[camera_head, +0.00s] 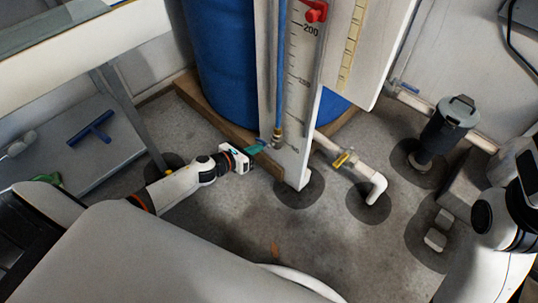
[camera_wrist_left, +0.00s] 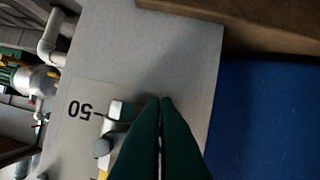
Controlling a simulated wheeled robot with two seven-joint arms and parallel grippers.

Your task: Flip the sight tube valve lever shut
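The sight tube (camera_head: 281,70) is a thin blue-filled tube on a pale scale board (camera_head: 302,75), in front of a blue tank. A small brass-and-metal valve (camera_head: 277,136) sits at its foot; its lever is hard to make out there. In the left wrist view a metal valve part (camera_wrist_left: 116,124) with a rounded grey end shows beside the "50" mark, partly hidden by my fingers. My left gripper (camera_head: 263,144) has its green fingers pointing at the valve. In the wrist view its fingertips (camera_wrist_left: 160,101) are together, with nothing seen between them. Contact cannot be told. My right gripper is not in view.
The blue tank (camera_head: 222,55) stands on a wooden base (camera_head: 215,122). A white floor pipe (camera_head: 376,186) with a yellow-handled valve (camera_head: 343,158) is right of the board. A red fitting (camera_head: 316,11) is higher up. A grey canister (camera_head: 448,127) stands at right. Floor between is open.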

